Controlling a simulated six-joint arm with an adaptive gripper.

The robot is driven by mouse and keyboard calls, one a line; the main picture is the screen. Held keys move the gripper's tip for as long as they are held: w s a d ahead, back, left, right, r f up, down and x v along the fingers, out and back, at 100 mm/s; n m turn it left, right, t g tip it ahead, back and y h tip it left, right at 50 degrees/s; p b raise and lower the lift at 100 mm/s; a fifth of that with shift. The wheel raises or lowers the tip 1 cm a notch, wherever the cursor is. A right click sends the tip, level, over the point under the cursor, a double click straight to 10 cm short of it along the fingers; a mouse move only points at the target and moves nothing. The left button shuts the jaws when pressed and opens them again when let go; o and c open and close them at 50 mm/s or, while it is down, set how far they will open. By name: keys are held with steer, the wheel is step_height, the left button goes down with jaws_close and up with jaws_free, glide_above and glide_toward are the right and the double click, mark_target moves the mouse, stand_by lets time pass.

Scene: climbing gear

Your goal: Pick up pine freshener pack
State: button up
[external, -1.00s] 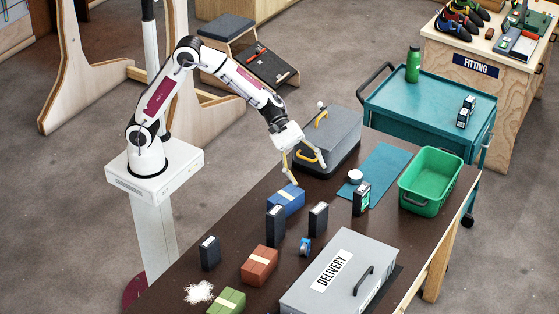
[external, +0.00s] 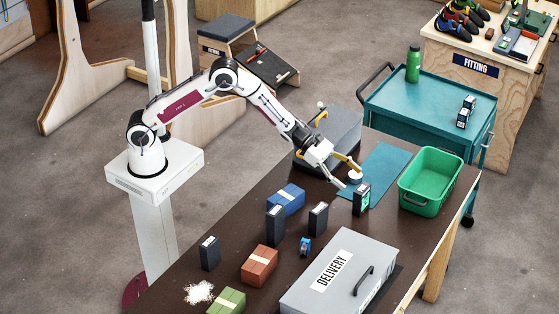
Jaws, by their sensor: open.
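A small dark upright pack with a green face (external: 362,200), which looks like the pine freshener pack, stands on the brown table near the edge of the teal mat (external: 380,172). Its label is too small to read. My gripper (external: 350,177) is open and empty, just up and left of the pack in the picture. Its yellow finger points toward a white round item (external: 355,177) beside the pack, and its pale finger ends left of the pack. I cannot tell whether either finger touches anything.
A green bin (external: 431,181) stands right of the pack. The grey DELIVERY box (external: 340,275), dark boxes (external: 276,226) and a blue wrapped block (external: 286,200) stand nearer or left.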

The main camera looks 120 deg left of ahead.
mark_target(362, 192)
steer(key=shift+w, duration=0.1)
steer(key=shift+x, duration=1.2)
steer(key=shift+f, duration=0.15)
steer(key=shift+w+d+f, duration=0.25)
steer(key=shift+w+f, duration=0.85)
steer(key=shift+w, duration=0.05)
steer(key=shift+x, duration=1.05)
steer(key=shift+r, duration=0.1)
steer(key=c, duration=1.3)
